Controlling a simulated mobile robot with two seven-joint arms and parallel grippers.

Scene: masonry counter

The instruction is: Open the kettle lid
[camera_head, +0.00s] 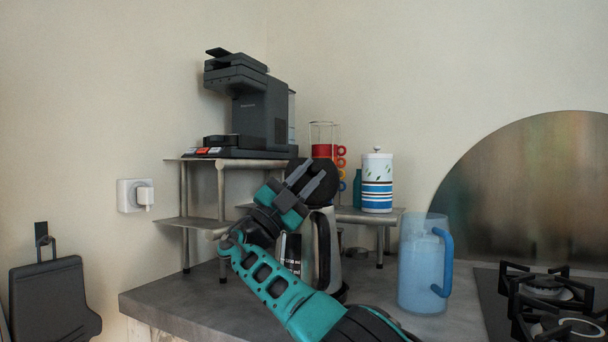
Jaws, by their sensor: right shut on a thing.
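The kettle (326,245) stands on the grey counter, a silver body partly hidden behind my right arm. Its round black lid (329,172) shows above the body, tipped up and facing me. My right gripper (307,175) reaches up from the lower right, with its two dark fingers at the lid. It is shut on the lid, though the fingers and wrist hide the exact contact. The hinge area is also hard to make out. My left gripper is not in view.
A metal shelf (200,222) behind the kettle carries a black coffee machine (262,110). A striped canister (377,182) stands on its lower right part. A blue translucent pitcher (417,265) stands right of the kettle, before the gas hob (490,300). The counter's front left is clear.

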